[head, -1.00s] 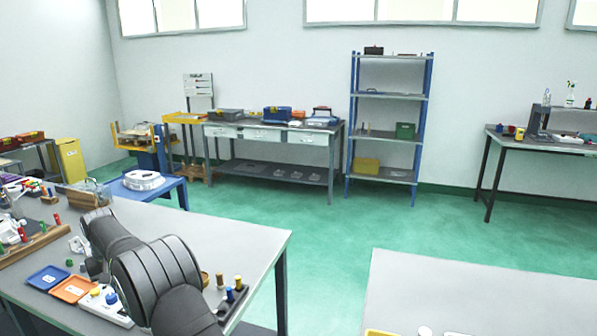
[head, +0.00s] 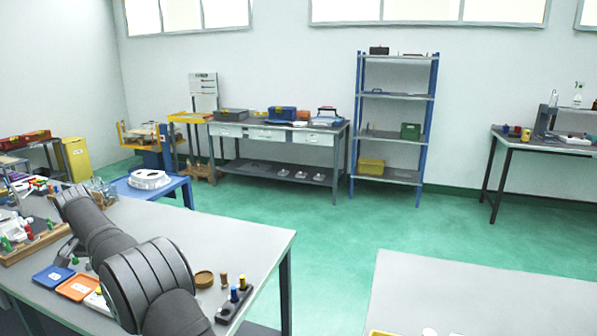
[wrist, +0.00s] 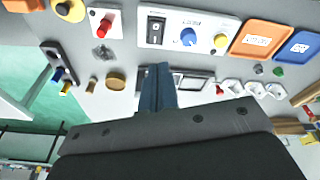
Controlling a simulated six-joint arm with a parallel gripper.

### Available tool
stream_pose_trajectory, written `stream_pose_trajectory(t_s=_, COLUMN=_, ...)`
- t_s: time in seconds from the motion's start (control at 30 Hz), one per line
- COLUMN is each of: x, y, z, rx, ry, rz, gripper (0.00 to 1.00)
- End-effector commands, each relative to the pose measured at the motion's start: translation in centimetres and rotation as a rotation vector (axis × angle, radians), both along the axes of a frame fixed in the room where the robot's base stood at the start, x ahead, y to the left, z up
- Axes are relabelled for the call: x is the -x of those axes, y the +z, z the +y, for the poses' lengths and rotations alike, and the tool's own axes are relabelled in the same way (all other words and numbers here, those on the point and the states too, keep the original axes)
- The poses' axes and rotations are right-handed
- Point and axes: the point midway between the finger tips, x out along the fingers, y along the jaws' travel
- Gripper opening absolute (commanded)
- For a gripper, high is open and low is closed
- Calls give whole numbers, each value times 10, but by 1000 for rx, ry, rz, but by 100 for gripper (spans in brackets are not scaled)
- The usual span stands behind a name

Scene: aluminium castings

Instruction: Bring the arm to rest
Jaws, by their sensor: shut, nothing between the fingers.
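My gripper (wrist: 157,72) shows in the wrist view with its two blue-grey fingers together and nothing between them. It is above the grey workbench (head: 225,240), pointing toward a white control box (wrist: 187,27) with a black switch, a blue knob and a yellow button. In the head view my dark arm reaches over the bench toward the far left, and the gripper cannot be made out there.
An orange tray (head: 78,287) and a blue tray (head: 53,276) lie left of my arm. A round wooden piece (head: 204,279) and a dark peg holder (head: 233,304) are right of it. White castings (wrist: 232,87) lie near the fingers.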

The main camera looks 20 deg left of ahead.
Motion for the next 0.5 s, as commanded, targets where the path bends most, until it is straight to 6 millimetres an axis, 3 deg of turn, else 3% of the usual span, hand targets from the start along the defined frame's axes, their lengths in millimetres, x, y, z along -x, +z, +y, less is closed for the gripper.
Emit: stream_pose_trajectory(t_s=0.5, x=7, y=18, z=0, rx=-22, ry=-221, rz=-33, gripper=0)
